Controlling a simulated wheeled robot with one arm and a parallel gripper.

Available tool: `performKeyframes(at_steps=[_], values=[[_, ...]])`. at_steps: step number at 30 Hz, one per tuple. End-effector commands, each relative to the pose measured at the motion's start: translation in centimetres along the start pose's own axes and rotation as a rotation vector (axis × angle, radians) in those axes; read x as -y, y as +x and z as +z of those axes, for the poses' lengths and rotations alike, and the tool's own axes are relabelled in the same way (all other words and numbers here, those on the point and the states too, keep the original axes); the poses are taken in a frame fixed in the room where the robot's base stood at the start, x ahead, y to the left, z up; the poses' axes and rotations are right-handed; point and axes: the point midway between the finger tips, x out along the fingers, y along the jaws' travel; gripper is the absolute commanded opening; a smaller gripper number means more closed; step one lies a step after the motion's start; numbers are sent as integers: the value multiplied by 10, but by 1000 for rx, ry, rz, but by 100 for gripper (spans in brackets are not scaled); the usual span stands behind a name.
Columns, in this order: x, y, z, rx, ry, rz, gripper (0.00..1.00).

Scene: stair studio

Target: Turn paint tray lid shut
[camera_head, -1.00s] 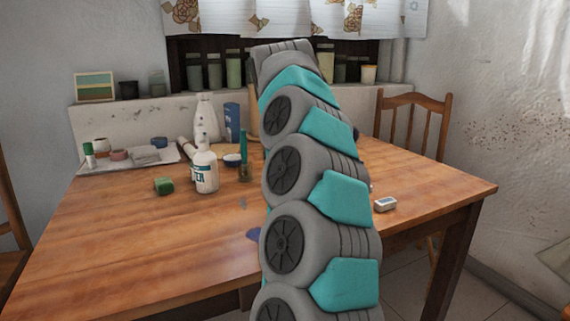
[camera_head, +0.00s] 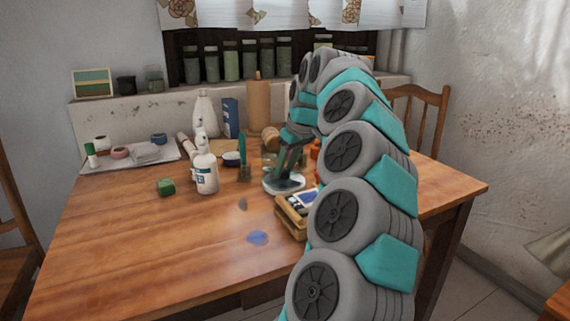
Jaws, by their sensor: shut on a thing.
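A pale, rounded tray-like thing (camera_head: 270,187) lies on the table by the fingertips; I take it to be the paint tray with its lid. My gripper (camera_head: 285,176) reaches down to it, its dark fingers slanting down and left, shut on what appears to be the lid. The fingers hide part of it, and the lid's angle is too small to tell. My own arm hides the table to the right.
A small wooden box (camera_head: 288,221) with a blue-and-white item stands just in front. A blue paint stain (camera_head: 257,237) marks the table. The table's front left is clear.

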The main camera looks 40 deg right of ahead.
Motion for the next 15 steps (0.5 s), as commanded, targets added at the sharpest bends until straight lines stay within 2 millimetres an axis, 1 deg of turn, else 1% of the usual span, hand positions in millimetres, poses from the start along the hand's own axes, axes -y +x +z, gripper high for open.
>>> performKeyframes(at_steps=[6, 15], values=[[-2, 1, -1, 1, -176, -72, 0], [-4, 1, -1, 0, -361, -146, 0]])
